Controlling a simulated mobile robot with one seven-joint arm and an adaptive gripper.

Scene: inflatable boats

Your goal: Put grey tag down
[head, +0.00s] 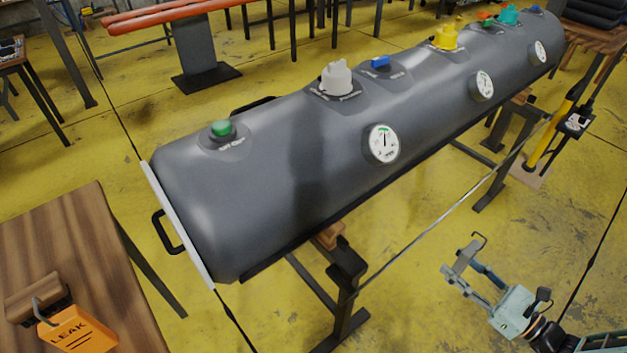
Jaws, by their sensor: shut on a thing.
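My gripper (466,272) is at the lower right, over the yellow floor and in front of the dark grey inflatable tube. It is shut on the grey tag (463,256), a small light-grey piece seen nearly edge-on at the fingertips. A thin dark wire hook sticks up from the tag. The tag's face and any lettering on it cannot be made out. The tag looks held in the air, apart from the tube and the tables.
The grey tube (270,190) on stands carries valves and gauges. A wooden table (75,225) at left holds a wooden block (35,297) and an orange LEAK tag (77,329). A yellow pump (548,135) stands at right. Thin dark lines cross the area. Open floor lies between tube and gripper.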

